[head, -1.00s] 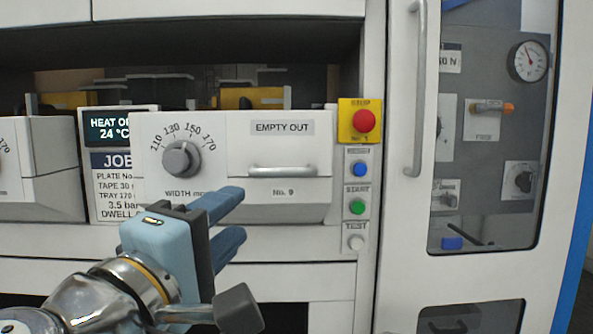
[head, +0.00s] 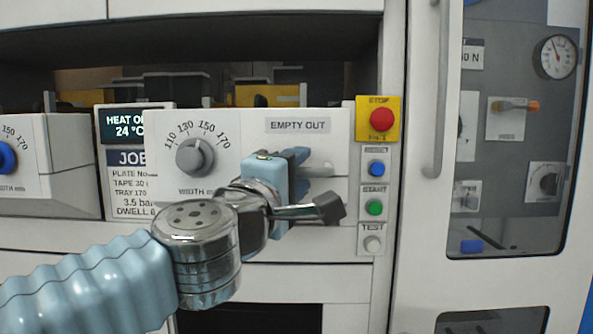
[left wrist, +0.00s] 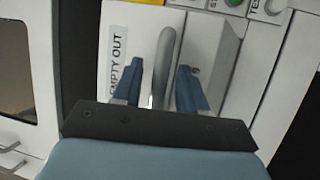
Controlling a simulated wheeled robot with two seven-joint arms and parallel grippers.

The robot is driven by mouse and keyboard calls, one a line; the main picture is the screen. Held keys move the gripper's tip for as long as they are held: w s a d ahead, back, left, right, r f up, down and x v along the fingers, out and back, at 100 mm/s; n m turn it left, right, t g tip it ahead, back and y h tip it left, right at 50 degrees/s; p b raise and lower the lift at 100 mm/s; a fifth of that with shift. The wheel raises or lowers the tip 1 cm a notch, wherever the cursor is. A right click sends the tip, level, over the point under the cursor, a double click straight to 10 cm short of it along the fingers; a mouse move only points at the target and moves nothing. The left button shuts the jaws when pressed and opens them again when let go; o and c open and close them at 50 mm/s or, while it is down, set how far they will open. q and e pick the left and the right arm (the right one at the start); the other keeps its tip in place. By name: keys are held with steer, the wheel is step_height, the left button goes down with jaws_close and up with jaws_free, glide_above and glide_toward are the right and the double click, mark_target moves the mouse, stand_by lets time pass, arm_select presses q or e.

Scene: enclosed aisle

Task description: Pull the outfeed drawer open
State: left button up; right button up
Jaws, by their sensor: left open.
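The outfeed drawer (head: 335,150) is the white front labelled EMPTY OUT, right of the width dial; it looks closed. Its metal bar handle (head: 320,170) is mostly hidden behind my left gripper (head: 300,160) in the head view. In the left wrist view, the open blue fingers of my left gripper (left wrist: 160,80) lie on either side of the handle (left wrist: 165,55). My right gripper is in neither view.
Right of the drawer is a button column with a red stop button (head: 382,120), a blue button (head: 376,168) and a green button (head: 375,207). A tall glazed door with a long vertical handle (head: 437,100) stands further right. The width dial (head: 195,157) is left of my gripper.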

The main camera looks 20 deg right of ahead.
arm_select(q)
jaws_close()
stand_by(0.3)
